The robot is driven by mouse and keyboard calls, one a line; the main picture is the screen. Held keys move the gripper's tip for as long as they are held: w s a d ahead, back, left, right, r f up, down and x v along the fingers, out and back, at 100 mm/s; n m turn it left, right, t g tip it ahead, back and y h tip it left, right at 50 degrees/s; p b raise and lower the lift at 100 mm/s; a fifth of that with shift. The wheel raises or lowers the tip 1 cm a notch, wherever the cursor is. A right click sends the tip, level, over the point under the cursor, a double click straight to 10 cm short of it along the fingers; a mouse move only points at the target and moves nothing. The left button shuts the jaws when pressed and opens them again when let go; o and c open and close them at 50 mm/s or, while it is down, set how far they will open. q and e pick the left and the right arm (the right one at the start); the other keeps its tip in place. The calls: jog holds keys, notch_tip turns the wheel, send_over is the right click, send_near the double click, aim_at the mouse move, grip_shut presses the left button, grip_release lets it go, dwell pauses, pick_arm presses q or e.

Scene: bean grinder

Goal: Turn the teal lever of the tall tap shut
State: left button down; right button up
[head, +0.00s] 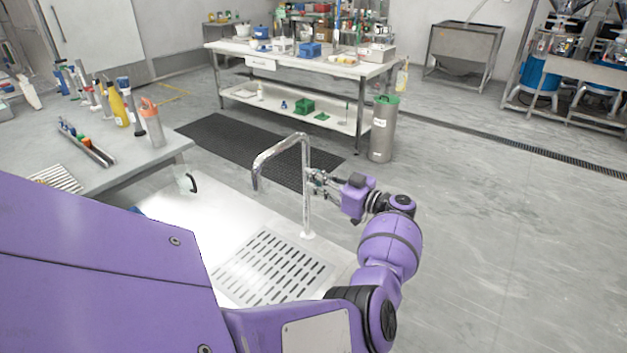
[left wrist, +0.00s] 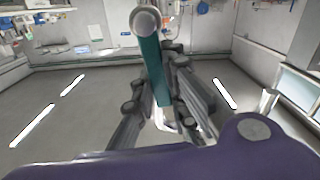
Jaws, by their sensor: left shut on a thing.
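The tall tap (head: 304,185) is a chrome pipe with a hooked spout. It rises from the right edge of the pale sink top with a slotted drain. My left gripper (head: 319,184) is at the right side of the pipe, about halfway up. In the left wrist view the teal lever (left wrist: 153,65) runs down from a round chrome end (left wrist: 146,21) into the space between my fingers. The left gripper is shut on the lever. In the head view the gripper hides the lever. My right gripper is in neither view.
A grey bench (head: 95,165) with bottles and a rack stands at the left. A white worktable (head: 290,62) crowded with items is at the back. A steel bin (head: 383,135) with a green top stands behind the tap. The floor at the right is clear.

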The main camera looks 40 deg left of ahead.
pick_arm(q)
jog(key=shift+w+r+m, duration=0.1)
jog(key=shift+w+m, duration=0.4)
jog(key=shift+m, duration=0.4)
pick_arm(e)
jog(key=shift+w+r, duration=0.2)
pick_arm(q)
jog(key=c, duration=1.7)
grip_release()
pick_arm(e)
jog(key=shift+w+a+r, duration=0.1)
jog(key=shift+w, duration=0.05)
pick_arm(q)
jog(key=d, duration=0.4)
jog(key=w+d, duration=0.1)
jog(key=d, duration=0.7)
jog(key=shift+w, duration=0.2)
